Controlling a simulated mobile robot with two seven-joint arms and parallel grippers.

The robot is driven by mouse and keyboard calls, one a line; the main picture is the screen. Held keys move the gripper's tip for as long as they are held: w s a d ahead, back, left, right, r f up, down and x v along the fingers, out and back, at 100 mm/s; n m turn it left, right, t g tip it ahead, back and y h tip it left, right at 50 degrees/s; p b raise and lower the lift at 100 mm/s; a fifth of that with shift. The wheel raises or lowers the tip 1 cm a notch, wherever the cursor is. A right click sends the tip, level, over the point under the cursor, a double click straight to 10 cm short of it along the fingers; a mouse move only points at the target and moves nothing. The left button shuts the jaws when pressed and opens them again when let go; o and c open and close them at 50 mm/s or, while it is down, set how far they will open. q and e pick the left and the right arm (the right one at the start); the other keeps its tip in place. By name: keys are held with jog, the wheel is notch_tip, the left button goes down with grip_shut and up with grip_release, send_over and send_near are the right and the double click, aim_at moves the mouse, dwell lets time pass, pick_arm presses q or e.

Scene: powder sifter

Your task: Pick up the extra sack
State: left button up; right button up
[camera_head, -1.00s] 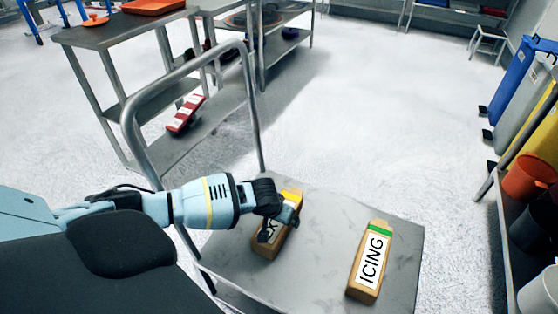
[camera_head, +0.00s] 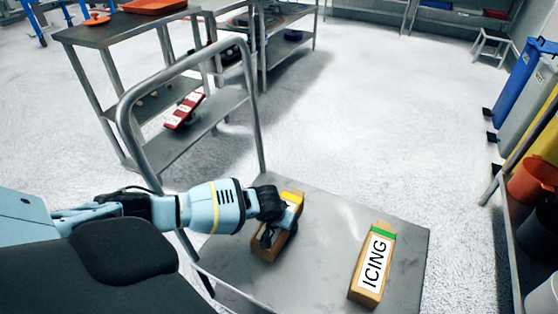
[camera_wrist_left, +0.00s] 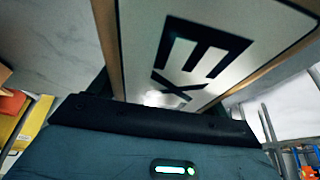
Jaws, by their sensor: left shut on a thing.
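The extra sack (camera_head: 264,252) is a tan pack with a yellow band and a white label, at the left part of the grey cart top (camera_head: 326,232). In the left wrist view, the label (camera_wrist_left: 190,55) fills the middle and shows large black letters "EX". My left gripper (camera_head: 288,216) is shut on this sack, reaching over it from the left and hiding part of its label. I cannot tell whether the sack rests on the cart or is slightly raised. My right gripper is not in view.
A tan sack labelled ICING (camera_head: 373,265) with a green band lies on the cart's right side. The cart's bent metal handle (camera_head: 180,75) rises behind my left arm. Steel tables (camera_head: 120,32) stand at the back left. Bins (camera_head: 520,80) line the right. The middle floor is clear.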

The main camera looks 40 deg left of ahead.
aim_at(249, 245)
pick_arm(q)
jog(key=c, duration=0.5)
jog(key=shift+w+r, duration=0.1)
jog(key=shift+r, duration=0.1)
